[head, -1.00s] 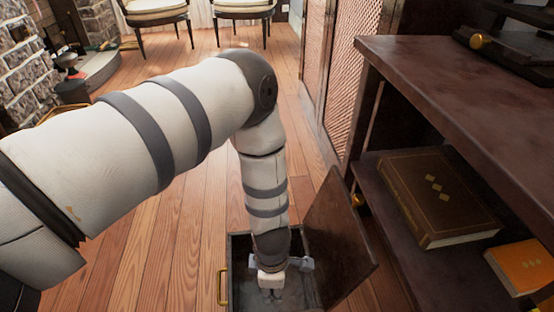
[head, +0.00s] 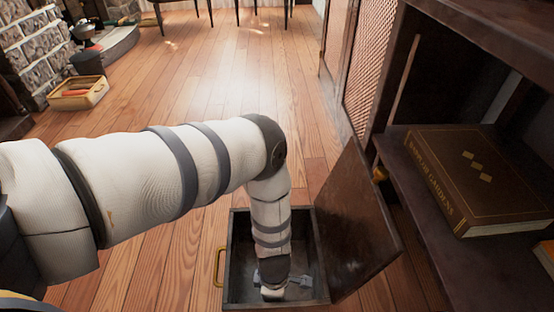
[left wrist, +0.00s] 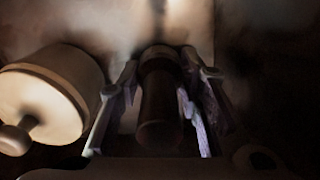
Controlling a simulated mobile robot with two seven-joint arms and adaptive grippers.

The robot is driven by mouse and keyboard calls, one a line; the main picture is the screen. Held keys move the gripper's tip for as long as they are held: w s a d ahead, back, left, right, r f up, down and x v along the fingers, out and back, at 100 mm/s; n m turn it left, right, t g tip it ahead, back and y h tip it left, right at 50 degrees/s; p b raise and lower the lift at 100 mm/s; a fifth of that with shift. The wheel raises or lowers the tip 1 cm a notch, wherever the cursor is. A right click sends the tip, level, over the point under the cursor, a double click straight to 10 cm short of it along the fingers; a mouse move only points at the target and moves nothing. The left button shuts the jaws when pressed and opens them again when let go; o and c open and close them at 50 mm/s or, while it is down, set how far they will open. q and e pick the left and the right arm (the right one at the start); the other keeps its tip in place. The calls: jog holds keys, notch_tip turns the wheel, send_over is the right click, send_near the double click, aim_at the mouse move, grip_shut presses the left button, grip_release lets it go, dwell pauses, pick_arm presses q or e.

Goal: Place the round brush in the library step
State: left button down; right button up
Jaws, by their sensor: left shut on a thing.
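The library step (head: 235,255) is a dark wooden box on the floor, with its lid (head: 350,225) standing open on the right and a brass handle on the left. My left gripper (head: 284,282) reaches down inside the box. In the left wrist view (left wrist: 162,65) its fingers are shut on a dark, rounded cylinder, which seems to be the round brush (left wrist: 160,100). The brush is hidden in the head view. I cannot tell whether it touches the box floor. My right gripper is not in view.
A pale round thing with a knob (left wrist: 45,95) shows beside the fingers; I cannot tell what it is. A dark shelf (head: 400,150) with a brown book (head: 475,180) stands at the right. A shallow crate (head: 78,96) sits far left. The wooden floor between is clear.

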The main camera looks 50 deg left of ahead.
pick_arm(q)
jog(key=shift+r, duration=0.15)
jog(key=c, duration=1.2)
grip_release()
jog(key=shift+o, duration=0.2)
notch_tip(320, 180, up, 12)
jog(key=p, duration=0.5)
jog(key=shift+r, duration=0.1)
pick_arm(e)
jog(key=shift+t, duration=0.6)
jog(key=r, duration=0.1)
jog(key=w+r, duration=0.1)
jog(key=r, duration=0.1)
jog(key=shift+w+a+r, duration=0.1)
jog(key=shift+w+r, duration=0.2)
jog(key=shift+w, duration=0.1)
